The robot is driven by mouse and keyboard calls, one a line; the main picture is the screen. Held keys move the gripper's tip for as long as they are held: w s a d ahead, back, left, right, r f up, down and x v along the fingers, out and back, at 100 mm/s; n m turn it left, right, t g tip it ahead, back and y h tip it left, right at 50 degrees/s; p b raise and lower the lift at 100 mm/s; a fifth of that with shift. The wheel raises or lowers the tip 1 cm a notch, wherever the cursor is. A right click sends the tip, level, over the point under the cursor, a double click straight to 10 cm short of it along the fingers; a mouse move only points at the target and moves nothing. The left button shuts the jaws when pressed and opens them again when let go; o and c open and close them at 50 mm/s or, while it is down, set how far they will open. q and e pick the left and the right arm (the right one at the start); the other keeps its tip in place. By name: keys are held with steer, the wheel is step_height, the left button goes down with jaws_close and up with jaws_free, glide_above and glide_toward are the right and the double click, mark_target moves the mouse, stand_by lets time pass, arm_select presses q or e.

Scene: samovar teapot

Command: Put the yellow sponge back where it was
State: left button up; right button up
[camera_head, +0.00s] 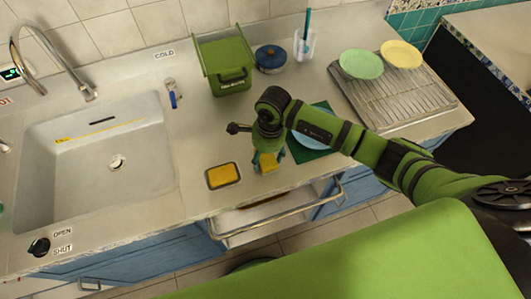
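My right gripper (268,156) points down over the counter near its front edge, right of a small dark-rimmed tray (208,182). I cannot tell whether the sponge touches the counter. The tray has a flat orange-yellow surface (223,175) inside it. My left gripper is not in view.
A sink (60,185) lies left. A green bin (228,85), blue pot (270,58) and brush cup (304,45) stand behind. A blue plate (315,139) on a green mat and a drying rack (440,101) with plates are right. A drawer (250,216) below is partly open.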

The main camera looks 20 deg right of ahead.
stand_by(0.3)
steer(key=shift+r, duration=0.2)
steer(key=shift+w+r, duration=0.1)
steer(key=shift+r, duration=0.2)
step_height(320, 180, up, 11)
steer(key=d+b, duration=0.1)
steer(key=b, duration=0.1)
steer(key=shift+r+b, duration=0.2)
steer(key=shift+b, duration=0.1)
